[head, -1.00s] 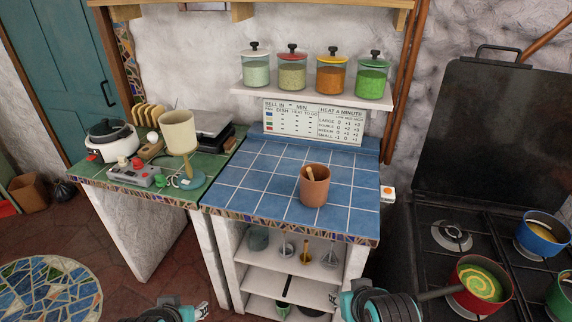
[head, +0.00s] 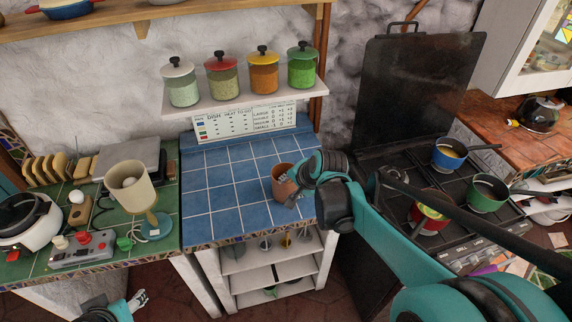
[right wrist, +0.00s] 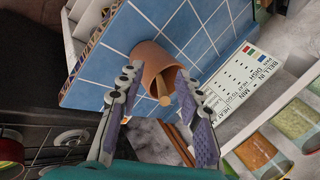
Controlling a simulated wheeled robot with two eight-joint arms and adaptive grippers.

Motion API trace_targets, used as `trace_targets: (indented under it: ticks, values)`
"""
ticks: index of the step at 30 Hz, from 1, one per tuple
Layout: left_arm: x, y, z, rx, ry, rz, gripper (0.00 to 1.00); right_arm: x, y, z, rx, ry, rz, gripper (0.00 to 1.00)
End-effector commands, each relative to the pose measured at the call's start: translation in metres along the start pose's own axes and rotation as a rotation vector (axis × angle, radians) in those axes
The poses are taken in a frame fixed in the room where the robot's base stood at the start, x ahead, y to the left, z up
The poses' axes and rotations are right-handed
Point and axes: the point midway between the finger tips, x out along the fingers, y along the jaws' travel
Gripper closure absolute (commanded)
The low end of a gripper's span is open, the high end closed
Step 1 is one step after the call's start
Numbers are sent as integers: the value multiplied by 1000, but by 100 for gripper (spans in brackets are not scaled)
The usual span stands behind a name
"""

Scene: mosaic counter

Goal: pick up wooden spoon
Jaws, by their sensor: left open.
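The wooden spoon (right wrist: 163,92) stands in a terracotta cup (head: 279,184) on the blue tiled counter (head: 225,190). In the right wrist view the spoon's pale end shows inside the rim of the cup (right wrist: 150,58); its lower part is hidden. My right gripper (right wrist: 158,82) is open and empty, with one finger on each side of the cup's mouth and the spoon end between them. I cannot tell whether the fingers touch the cup. In the head view the right gripper covers part of the cup. My left gripper (head: 139,302) is open, low in front of the counters.
Several lidded jars (head: 263,73) stand on a white shelf behind the counter. A stove with pots (head: 449,153) is at right. The blue counter's left part is clear.

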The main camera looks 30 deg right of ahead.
Motion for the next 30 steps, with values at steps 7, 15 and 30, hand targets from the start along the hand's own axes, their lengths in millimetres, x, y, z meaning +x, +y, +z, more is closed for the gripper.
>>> trace_targets:
  ticks: [7,15,30]
  values:
    - [-16,0,-11,0,0,0,48,5,-8,-35,224,-6,-11,65]
    - [-7,0,-5,0,0,0,48,37,-8,-38,236,-7,-12,65]
    - [3,0,2,0,0,0,48,82,-10,-43,233,-6,-12,65]
